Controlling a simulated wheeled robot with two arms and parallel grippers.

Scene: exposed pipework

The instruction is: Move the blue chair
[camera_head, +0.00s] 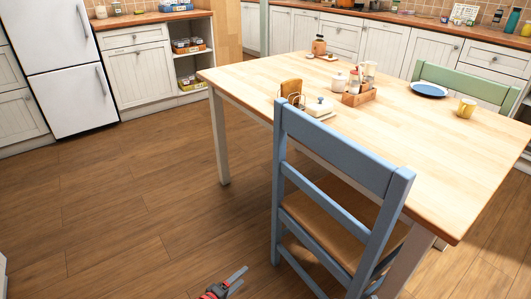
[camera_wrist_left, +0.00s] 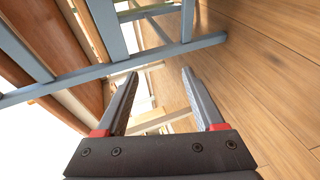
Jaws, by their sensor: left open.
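The blue chair (camera_head: 342,158) stands upright at the near side of the wooden table, its slatted back toward me and its brown seat (camera_head: 335,225) partly under the tabletop. My left gripper (camera_head: 240,281) is low at the bottom of the head view, to the left of the chair and apart from it. In the left wrist view my left gripper (camera_wrist_left: 158,85) is open, with its two fingers apart and nothing between them. Blue-grey chair bars (camera_wrist_left: 130,66) cross just beyond its fingertips. My right gripper is not in view.
The wooden table (camera_head: 420,130) holds a yellow mug (camera_head: 466,108), a blue plate (camera_head: 429,89), a butter dish (camera_head: 319,106) and a condiment caddy (camera_head: 359,96). A green chair (camera_head: 465,84) stands at its far side. Open wooden floor (camera_head: 130,200) lies to the left, before the white fridge (camera_head: 60,60).

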